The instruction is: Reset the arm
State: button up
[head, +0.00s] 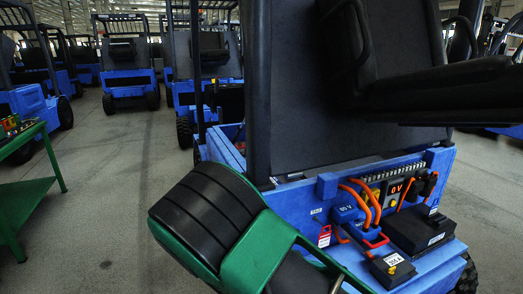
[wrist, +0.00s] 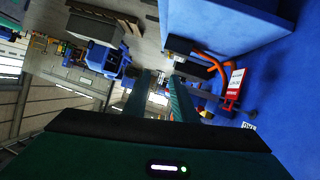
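My arm (head: 235,225), green with black ribbed covers, reaches across the lower middle of the head view in front of a blue forklift (head: 440,180). My gripper (wrist: 162,90) shows in the wrist view as two dark green fingers with a gap between them. It is open, and I see nothing held in the gap. My gripper cannot be made out in the head view. In the wrist view, blue forklift bodywork and a red-and-white tag (wrist: 235,85) are to the right of the fingers.
The forklift's open bay holds orange cables (head: 367,200), a blue 80 V connector (head: 347,214), a 0 V display (head: 396,190) and a black box (head: 420,230). The black seat (head: 440,85) overhangs it. A green table (head: 30,180) stands left. Grey floor (head: 110,180) between is clear.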

jog(key=s+d+r+n+g+y, duration=0.1)
jog(key=s+d+r+g+y, duration=0.25)
jog(key=d, duration=0.45)
jog(key=s+d+r+n+g+y, duration=0.15)
jog(key=s+d+r+y, duration=0.3)
jog(key=d, duration=0.45)
jog(key=s+d+r+n+y, duration=0.1)
jog(key=s+d+r, duration=0.1)
jog(key=s, duration=0.4)
jog(key=s+d+r+n+t+y, duration=0.1)
jog(key=s+r+n+y, duration=0.1)
jog(key=s+r, duration=0.2)
jog(key=s+d+r+n+t+y, duration=0.1)
jog(key=s+d+r+y, duration=0.1)
jog(key=s, duration=0.6)
jog(key=shift+s+d+r, duration=0.3)
jog(key=shift+s+r, duration=0.05)
jog(key=shift+r, duration=0.5)
jog(key=shift+n, duration=0.25)
jog(key=shift+w+f, duration=0.25)
jog(key=shift+w, duration=0.35)
